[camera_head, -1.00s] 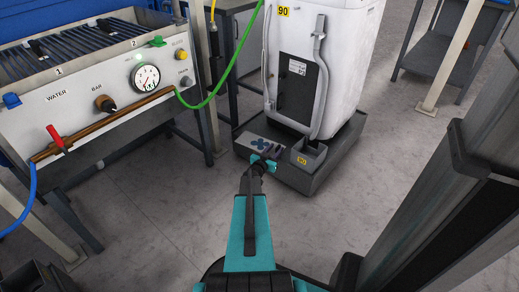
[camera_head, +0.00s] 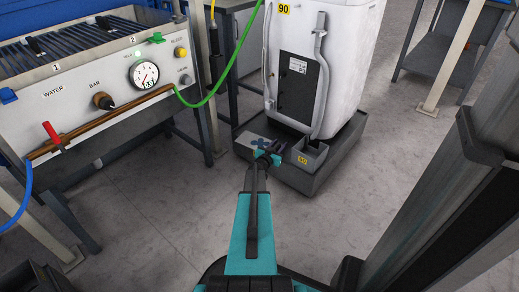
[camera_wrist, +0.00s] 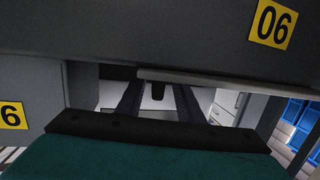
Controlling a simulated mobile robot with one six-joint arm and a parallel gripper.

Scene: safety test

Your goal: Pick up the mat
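I cannot make out a mat for certain. A pale flat patch with a blue cross mark (camera_head: 258,143) lies on the dark base under the white cabinet in the head view, and I cannot tell if it is the mat. My gripper (camera_head: 273,148) is at the front of that base, in front of and partly over the patch. In the wrist view dark grey surfaces with yellow 06 labels (camera_wrist: 273,23) fill the upper part, above my teal wrist.
A water test bench (camera_head: 110,90) with a gauge and a green hose (camera_head: 222,80) is at left. Grey floor (camera_head: 150,215) between is clear.

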